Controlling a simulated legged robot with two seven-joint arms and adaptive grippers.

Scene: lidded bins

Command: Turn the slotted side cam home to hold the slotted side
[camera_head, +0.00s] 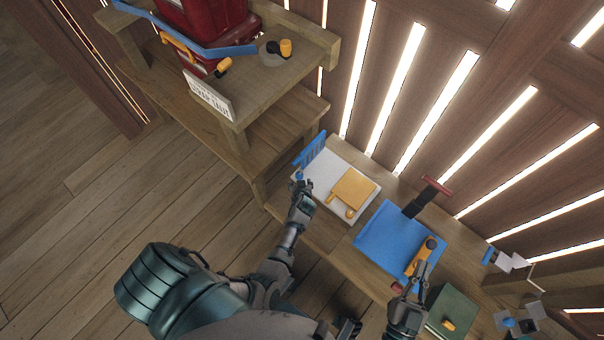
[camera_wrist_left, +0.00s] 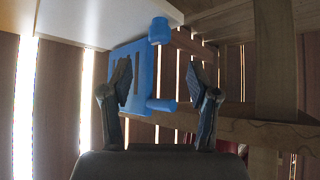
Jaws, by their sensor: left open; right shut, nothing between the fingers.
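The blue slotted side (camera_head: 311,150) stands at the left edge of a white board (camera_head: 325,175). In the left wrist view the slotted side (camera_wrist_left: 145,68) shows dark slots. A small blue piece, perhaps the cam (camera_head: 298,174), is at the board's near left corner. A blue knob (camera_wrist_left: 159,30) and a blue peg (camera_wrist_left: 161,104) show in the left wrist view; I cannot tell which is the cam. My left gripper (camera_wrist_left: 160,92) is open, its fingers either side of the peg, with no clear contact. My right gripper (camera_head: 419,271) is shut and empty beside an orange handle (camera_head: 426,252).
A yellow block (camera_head: 355,190) lies on the white board. A blue panel (camera_head: 386,241), a red-topped black piece (camera_head: 427,194) and a green box (camera_head: 453,308) share the wooden bench. A higher shelf (camera_head: 262,88) at the left holds a red bin (camera_head: 215,22). A slatted wall closes the back.

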